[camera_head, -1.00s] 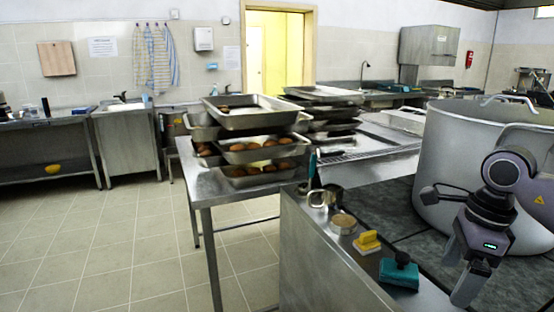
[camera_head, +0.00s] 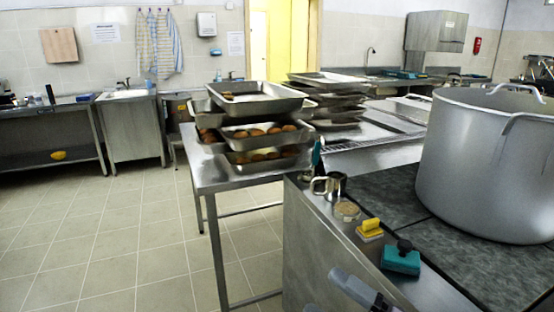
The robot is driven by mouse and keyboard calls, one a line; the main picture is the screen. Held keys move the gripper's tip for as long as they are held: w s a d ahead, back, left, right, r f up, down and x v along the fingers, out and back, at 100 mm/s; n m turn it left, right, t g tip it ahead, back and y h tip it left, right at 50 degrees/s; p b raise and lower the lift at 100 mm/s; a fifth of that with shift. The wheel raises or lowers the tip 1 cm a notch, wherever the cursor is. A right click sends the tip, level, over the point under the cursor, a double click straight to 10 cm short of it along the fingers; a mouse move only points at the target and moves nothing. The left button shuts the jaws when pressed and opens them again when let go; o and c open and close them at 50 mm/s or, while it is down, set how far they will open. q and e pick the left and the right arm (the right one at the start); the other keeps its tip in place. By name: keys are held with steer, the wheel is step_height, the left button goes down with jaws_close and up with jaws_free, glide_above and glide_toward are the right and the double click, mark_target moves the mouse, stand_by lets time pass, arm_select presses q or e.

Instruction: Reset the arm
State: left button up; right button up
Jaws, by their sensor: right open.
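My right gripper (camera_head: 345,286) shows only in part at the bottom edge of the head view, in front of the steel counter's near side. Its jaws are open and I see nothing between them. Most of the gripper and the arm behind it are cut off by the frame. My left gripper is not in view.
A large stockpot (camera_head: 480,165) stands on the dark cooktop (camera_head: 440,262) at right. A teal sponge (camera_head: 401,261), a yellow brush (camera_head: 369,230) and a metal cup (camera_head: 331,184) line the counter edge. Stacked trays (camera_head: 262,106) stand on a steel table. The floor at left is clear.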

steer(key=s+d+f+m+t+h, duration=0.15)
steer(key=d+f+m+h, duration=0.25)
steer(key=f+m+h, duration=0.4)
steer(key=s+d+f+m+t+h, duration=0.1)
steer(key=d+f+m+t+h, duration=0.35)
steer(key=m, duration=0.55)
steer(key=s+d+f+m+g+h, duration=0.3)
steer(key=s+f+m+g, duration=0.4)
steer(key=s+f, duration=0.4)
step_height(320, 180, down, 3)
steer(key=shift+s+r+m, duration=0.1)
steer(key=shift+s+m, duration=0.2)
steer(key=shift+h, duration=0.25)
